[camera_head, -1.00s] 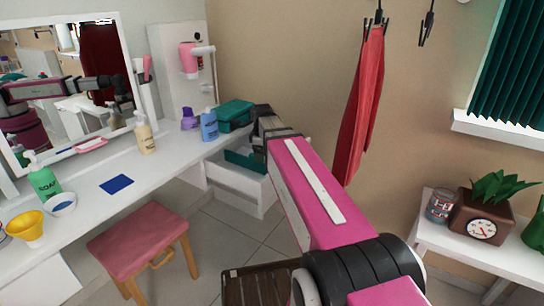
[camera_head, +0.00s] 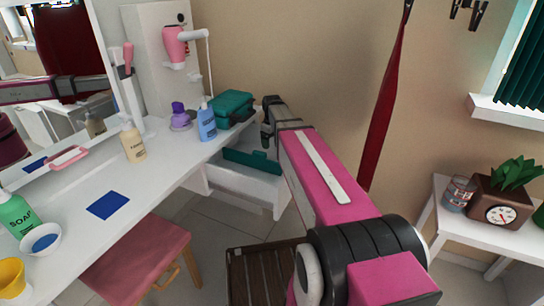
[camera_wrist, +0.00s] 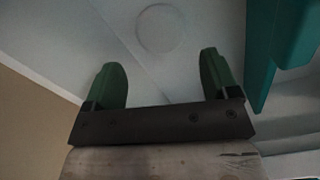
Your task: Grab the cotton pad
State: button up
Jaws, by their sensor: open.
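A faint round white disc, apparently the cotton pad (camera_wrist: 160,28), lies flat on a white surface in the wrist view. It is ahead of my gripper (camera_wrist: 160,78), roughly centred between the two green fingertips. The fingers are apart with nothing between them, and the disc looks clear of them. In the head view my gripper end is above the open white drawer (camera_head: 240,184) of the dressing table. I cannot make out the pad in the head view.
A teal object (camera_wrist: 282,40) stands close to the right finger in the wrist view. A teal box (camera_head: 231,108), a blue bottle (camera_head: 207,124) and a purple bottle (camera_head: 180,116) stand on the white dressing table (camera_head: 150,180). A pink stool (camera_head: 140,258) is below.

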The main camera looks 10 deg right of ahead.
aim_at(271, 153)
jog(key=shift+w+a+f, duration=0.15)
jog(key=shift+f, duration=1.55)
jog(key=shift+w+a+f, duration=0.1)
jog(key=shift+f, duration=1.55)
jog(key=c, duration=0.7)
